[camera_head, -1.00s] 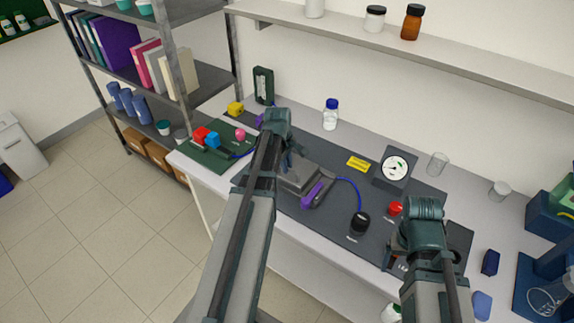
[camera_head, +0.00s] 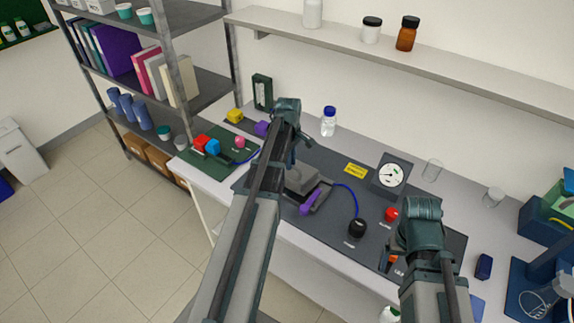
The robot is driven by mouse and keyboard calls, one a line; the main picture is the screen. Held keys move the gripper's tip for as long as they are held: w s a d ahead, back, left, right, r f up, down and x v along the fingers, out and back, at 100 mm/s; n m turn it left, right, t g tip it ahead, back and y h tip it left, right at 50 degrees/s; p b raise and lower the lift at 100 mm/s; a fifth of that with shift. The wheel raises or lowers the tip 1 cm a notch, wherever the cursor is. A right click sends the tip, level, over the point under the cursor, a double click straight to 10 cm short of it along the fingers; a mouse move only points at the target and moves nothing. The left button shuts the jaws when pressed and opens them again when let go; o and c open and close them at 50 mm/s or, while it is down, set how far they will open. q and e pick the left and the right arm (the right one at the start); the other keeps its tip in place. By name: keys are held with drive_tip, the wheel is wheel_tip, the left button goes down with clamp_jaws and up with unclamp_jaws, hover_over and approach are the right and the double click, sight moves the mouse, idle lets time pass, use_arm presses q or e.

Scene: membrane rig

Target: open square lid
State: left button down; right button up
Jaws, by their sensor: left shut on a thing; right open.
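The square lid (camera_head: 301,180) is a grey block on the rig in the middle of the dark bench mat, partly hidden behind my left arm. A purple lever (camera_head: 309,202) lies at the rig's front edge. My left gripper (camera_head: 293,163) points down at the back of the lid and is shut on it; its fingertips are mostly hidden, and I cannot tell how far the lid is raised. My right gripper (camera_head: 391,262) is open and empty above the front right of the mat, apart from the rig.
A black knob (camera_head: 357,228) with a blue tube, a red button (camera_head: 391,214) and a gauge (camera_head: 391,175) stand right of the rig. A green mat (camera_head: 205,164) with coloured blocks lies left. A blue-capped bottle (camera_head: 328,122) stands behind. A wall shelf runs above.

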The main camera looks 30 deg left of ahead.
use_arm(q)
drive_tip(key=w+d+r+g, duration=0.1)
drive_tip(key=w+g, duration=0.3)
drive_tip(key=w, duration=1.1)
drive_tip(key=shift+w+d+r, duration=0.15)
drive_tip(key=shift+w+r, duration=0.25)
use_arm(e)
drive_tip(key=shift+w+d+r, duration=0.1)
drive_tip(key=shift+w+r, duration=0.1)
drive_tip(key=shift+w, duration=0.3)
drive_tip(key=shift+w+r, duration=0.15)
drive_tip(key=shift+w, duration=0.35)
use_arm(q)
drive_tip(key=c, duration=0.8)
unclamp_jaws()
drive_tip(key=shift+c, duration=0.2)
drive_tip(key=shift+r, duration=0.1)
use_arm(e)
drive_tip(key=shift+r, duration=0.1)
